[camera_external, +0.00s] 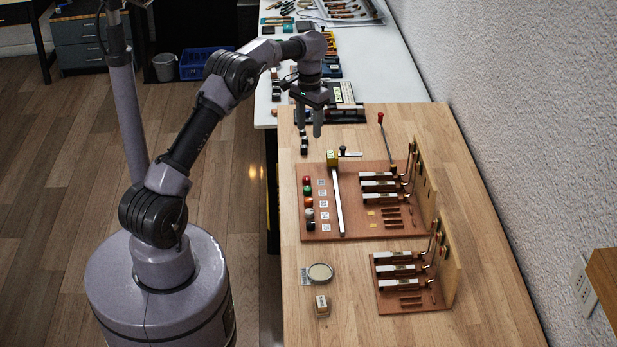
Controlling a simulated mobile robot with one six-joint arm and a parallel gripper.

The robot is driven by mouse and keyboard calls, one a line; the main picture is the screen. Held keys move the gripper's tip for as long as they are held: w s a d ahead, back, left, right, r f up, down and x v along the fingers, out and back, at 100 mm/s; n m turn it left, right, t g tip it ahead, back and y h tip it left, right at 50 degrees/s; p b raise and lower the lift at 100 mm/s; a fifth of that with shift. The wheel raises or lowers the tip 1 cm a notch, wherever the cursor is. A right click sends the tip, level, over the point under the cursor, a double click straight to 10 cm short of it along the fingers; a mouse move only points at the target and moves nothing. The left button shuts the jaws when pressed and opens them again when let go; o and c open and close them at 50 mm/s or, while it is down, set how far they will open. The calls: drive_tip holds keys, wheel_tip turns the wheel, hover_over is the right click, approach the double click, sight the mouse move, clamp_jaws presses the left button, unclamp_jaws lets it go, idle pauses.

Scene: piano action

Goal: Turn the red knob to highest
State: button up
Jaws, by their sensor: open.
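The red knob (307,181) is at the top of a column of small coloured knobs near the left edge of a brown wooden board (350,227). A small white label (322,182) lies just right of it. The knob is too small to read its setting. My gripper (309,122) hangs pointing down, with its fingers apart and nothing seen between them. It is beyond the board's far edge in the picture, above and apart from the red knob.
A metal bar with a yellow block (333,158) stands right of the labels. Piano-action models (385,187) stand farther right. A round dish (320,272) and small box (321,306) lie nearer.

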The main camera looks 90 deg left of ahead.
sight(307, 178)
drive_tip(key=f+b, duration=0.2)
drive_tip(key=f, duration=0.4)
drive_tip(key=f+b, duration=0.1)
drive_tip(key=f, duration=0.5)
drive_tip(key=f+b, duration=0.2)
drive_tip(key=f, duration=0.4)
drive_tip(key=shift+s+a+f+b, duration=0.2)
drive_tip(key=shift+s+a+b, duration=0.1)
drive_tip(key=shift+s+a, duration=0.1)
clamp_jaws()
